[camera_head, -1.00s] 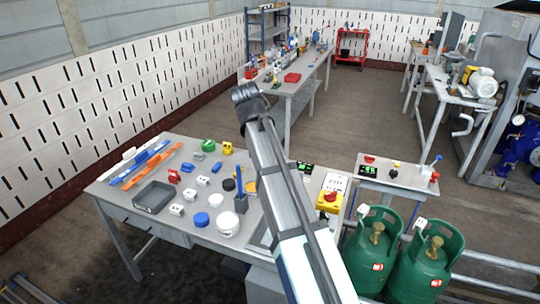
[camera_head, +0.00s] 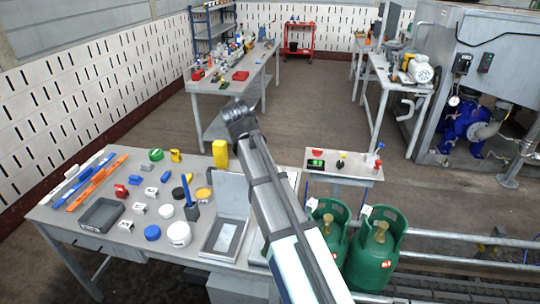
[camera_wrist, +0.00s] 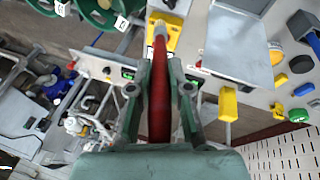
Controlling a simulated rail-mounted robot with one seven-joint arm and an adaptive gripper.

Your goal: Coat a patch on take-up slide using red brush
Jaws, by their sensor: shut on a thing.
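In the wrist view my gripper (camera_wrist: 159,95) is shut on the long red handle of the red brush (camera_wrist: 159,90). The brush lies lengthwise between the green fingers. Its far end points to the top of the picture, over a yellow part of the background, and its bristles are not clearly visible. In the head view my arm runs up from the bottom middle, and neither the gripper nor the brush can be made out. I cannot pick out the take-up slide with certainty in either view.
A workbench (camera_head: 105,240) carries small parts, a grey tray (camera_head: 101,215) and an open grey case (camera_head: 222,238). Green gas cylinders (camera_head: 376,251) stand right of my arm. A small side table (camera_head: 343,171) is behind them. Metal rails (camera_head: 450,239) run at lower right.

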